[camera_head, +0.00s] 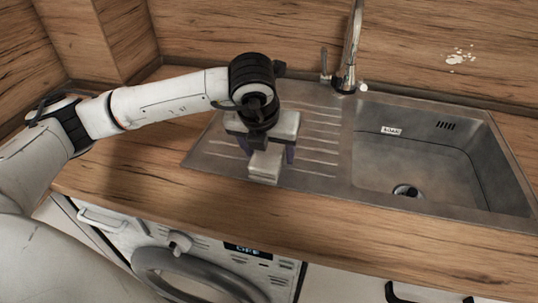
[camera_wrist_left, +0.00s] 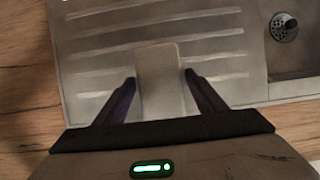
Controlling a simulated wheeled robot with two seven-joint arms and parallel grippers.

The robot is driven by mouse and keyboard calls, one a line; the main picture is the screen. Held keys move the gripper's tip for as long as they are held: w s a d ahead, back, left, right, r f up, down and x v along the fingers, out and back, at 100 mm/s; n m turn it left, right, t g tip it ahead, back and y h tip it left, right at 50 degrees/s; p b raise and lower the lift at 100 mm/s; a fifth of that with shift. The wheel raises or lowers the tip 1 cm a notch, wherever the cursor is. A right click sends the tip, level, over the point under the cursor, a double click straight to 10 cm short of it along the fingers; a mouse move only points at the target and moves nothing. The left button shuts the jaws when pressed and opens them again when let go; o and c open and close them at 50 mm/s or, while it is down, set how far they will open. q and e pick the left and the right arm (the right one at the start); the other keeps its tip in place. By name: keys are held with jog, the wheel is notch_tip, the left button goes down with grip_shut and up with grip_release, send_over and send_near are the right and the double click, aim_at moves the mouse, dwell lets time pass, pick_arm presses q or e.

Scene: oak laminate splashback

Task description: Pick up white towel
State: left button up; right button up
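The white towel (camera_head: 264,167) is a small folded pale block on the ribbed drainboard, close to the sink unit's front edge. My left gripper (camera_head: 272,154) is right over it, pointing down, and hides its rear part in the head view. In the left wrist view the towel (camera_wrist_left: 160,70) lies between the two dark purple fingers of the left gripper (camera_wrist_left: 159,78). A narrow gap shows between each fingertip and the towel's sides, so the gripper looks open. My right gripper is not in view.
The steel sink unit (camera_head: 330,186) has an empty basin (camera_head: 420,165) at the right. A tall faucet (camera_head: 350,50) stands behind it. The wooden counter (camera_head: 160,160) is clear at the left. A washing machine (camera_head: 190,255) is below the counter.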

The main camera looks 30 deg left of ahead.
aim_at(269, 150)
pick_arm(q)
jog(key=c, duration=1)
notch_tip(269, 150, up, 10)
jog(key=shift+r+b, duration=0.1)
jog(key=shift+b, duration=0.4)
jog(key=o, duration=0.7)
jog(key=c, duration=0.4)
